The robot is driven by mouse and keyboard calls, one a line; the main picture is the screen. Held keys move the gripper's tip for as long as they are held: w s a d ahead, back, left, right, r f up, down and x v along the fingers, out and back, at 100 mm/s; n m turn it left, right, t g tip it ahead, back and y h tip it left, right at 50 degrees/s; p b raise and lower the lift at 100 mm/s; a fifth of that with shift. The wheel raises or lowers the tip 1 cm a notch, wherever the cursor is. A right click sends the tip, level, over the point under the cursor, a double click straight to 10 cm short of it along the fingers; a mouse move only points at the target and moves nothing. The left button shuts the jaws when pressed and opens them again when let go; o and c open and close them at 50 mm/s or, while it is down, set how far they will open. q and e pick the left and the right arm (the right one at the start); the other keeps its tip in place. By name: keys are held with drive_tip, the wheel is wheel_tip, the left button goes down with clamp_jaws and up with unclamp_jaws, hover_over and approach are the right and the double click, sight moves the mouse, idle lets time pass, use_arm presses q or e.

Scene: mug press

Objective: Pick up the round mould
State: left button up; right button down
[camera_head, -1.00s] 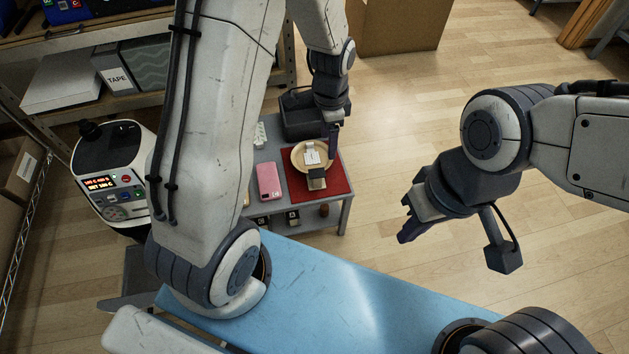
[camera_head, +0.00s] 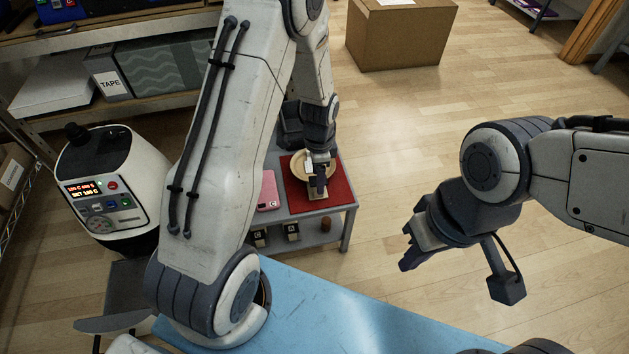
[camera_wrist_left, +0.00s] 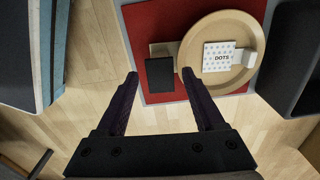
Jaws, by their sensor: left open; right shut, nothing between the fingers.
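A round pale wooden dish (camera_wrist_left: 254,28) lies on a red mat (camera_wrist_left: 165,15) on a small grey table. A white square labelled DOTS (camera_wrist_left: 218,57) rests in it, with a small white block at its right. A dark square block (camera_wrist_left: 153,76) lies at the dish's left edge. I cannot tell which piece is the round mould. My left gripper (camera_wrist_left: 160,74) is open, its fingertips framing the dark block, apparently above it. In the head view the left gripper (camera_head: 318,190) hides part of the dish (camera_head: 328,158). My right gripper (camera_head: 408,252) is shut and empty, away from the table.
A pink flat item (camera_head: 268,191) lies left of the mat. A dark bin (camera_head: 291,125) stands behind the dish. Small labelled items sit on the lower shelf. A white machine with a display (camera_head: 112,188) stands left. Floor to the table's right is clear.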

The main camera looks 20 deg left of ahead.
use_arm(q)
wheel_tip(320, 180, down, 2)
drive_tip(key=shift+f, duration=0.2)
drive_tip(key=shift+r, duration=0.1)
clamp_jaws()
idle(1.2)
